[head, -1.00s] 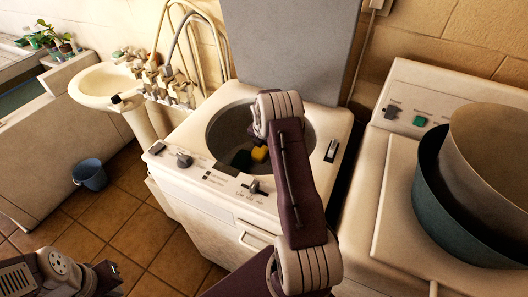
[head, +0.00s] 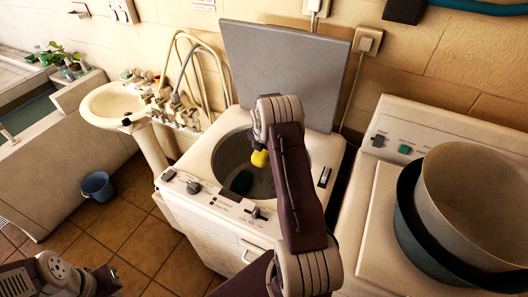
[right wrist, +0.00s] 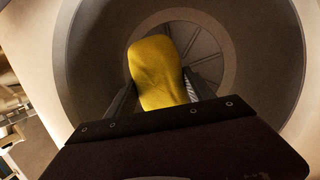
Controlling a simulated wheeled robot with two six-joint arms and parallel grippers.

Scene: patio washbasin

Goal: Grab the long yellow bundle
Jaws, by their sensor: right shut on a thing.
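The yellow bundle (head: 260,158) shows in the head view just below my right arm's wrist, over the open tub of the white washing machine (head: 228,252). In the right wrist view the yellow bundle (right wrist: 158,68) stands up between the two fingers of my right gripper (right wrist: 162,84). The gripper is shut on it, and the round tub surrounds it in that view. In the head view my arm hides the gripper's fingers. Part of my left arm shows at the bottom left, but its gripper does not show.
The grey lid (head: 283,70) stands open behind. At right, nested basins (head: 480,205) sit on another white machine (head: 362,215). A sink (head: 112,104) and a blue bucket (head: 97,186) are at left.

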